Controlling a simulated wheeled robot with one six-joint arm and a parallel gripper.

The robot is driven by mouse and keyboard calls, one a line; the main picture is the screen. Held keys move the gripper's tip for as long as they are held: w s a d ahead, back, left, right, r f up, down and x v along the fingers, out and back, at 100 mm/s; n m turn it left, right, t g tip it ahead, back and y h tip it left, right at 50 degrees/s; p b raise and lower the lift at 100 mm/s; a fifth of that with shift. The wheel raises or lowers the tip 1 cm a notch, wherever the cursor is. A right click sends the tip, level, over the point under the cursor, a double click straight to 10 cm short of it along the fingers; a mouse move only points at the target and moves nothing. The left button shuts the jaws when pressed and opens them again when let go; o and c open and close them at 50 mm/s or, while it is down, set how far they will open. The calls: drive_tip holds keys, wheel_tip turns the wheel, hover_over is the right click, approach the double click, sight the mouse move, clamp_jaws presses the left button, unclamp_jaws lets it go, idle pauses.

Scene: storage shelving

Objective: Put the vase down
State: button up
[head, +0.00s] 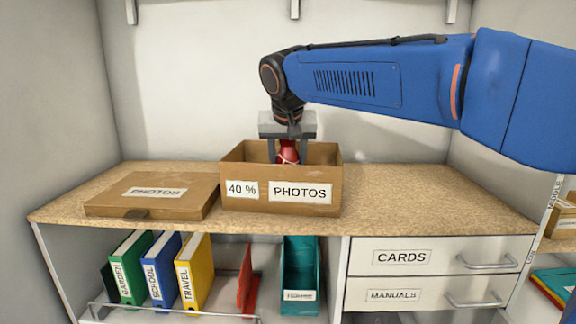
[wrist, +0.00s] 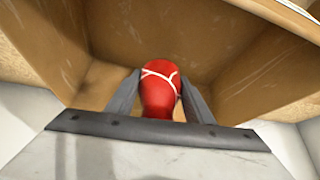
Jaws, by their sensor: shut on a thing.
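The red vase (head: 288,152) has white lines on it and is between the fingers of my gripper (head: 287,158). The gripper points down into an open cardboard box (head: 240,205) labelled "PHOTOS" and "40 %". In the wrist view the vase (wrist: 157,97) is held between both fingers of my gripper (wrist: 160,92), with the brown box walls (wrist: 215,30) around it. The front wall hides the vase's lower part in the head view, and I cannot tell whether it touches the box floor.
A box lid (head: 150,193) labelled "PHOTOS" lies left of the box on the worktop (head: 400,200). The worktop right of the box is clear. Below are binders (head: 160,268), a teal file holder (head: 300,265) and drawers labelled "CARDS" (head: 440,257) and "MANUALS" (head: 430,294).

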drive_tip(key=shift+f, duration=0.55)
drive_tip(key=shift+a+f, duration=0.1)
drive_tip(key=shift+f, duration=0.5)
drive_tip(key=o, duration=1.1)
drive_tip(key=shift+o, duration=0.2)
drive_tip(key=v, duration=1.3)
drive_tip(key=shift+w+r, duration=0.15)
drive_tip(key=shift+w, duration=0.05)
